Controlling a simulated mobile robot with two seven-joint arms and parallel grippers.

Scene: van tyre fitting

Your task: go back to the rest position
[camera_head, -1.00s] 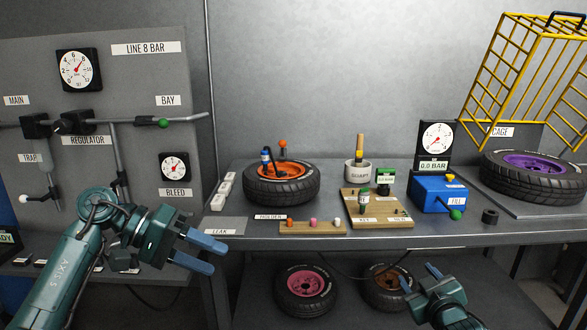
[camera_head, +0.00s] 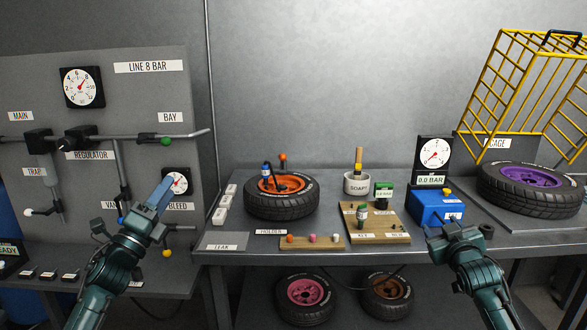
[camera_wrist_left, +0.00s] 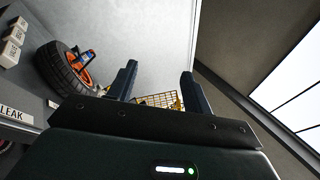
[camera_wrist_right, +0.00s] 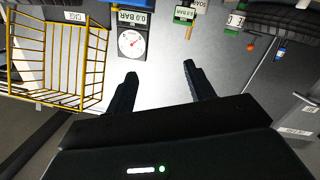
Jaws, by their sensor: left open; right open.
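My left gripper (camera_head: 150,207) is raised in front of the grey regulator panel, its blue fingers pointing up and partly hiding the bleed gauge. In the left wrist view its two fingers (camera_wrist_left: 157,82) stand apart with nothing between them. My right gripper (camera_head: 443,222) is at the bench's front edge, before the blue fill box (camera_head: 430,207); its fingers are hard to make out there. In the right wrist view its fingers (camera_wrist_right: 160,88) are apart and empty.
The bench bears an orange-rimmed tyre (camera_head: 282,207), a soap pot (camera_head: 357,184), a wooden key board (camera_head: 390,222) and a plug holder (camera_head: 312,243). A purple-rimmed tyre (camera_head: 510,200) lies by the yellow cage (camera_head: 497,85). Two tyres sit on the lower shelf.

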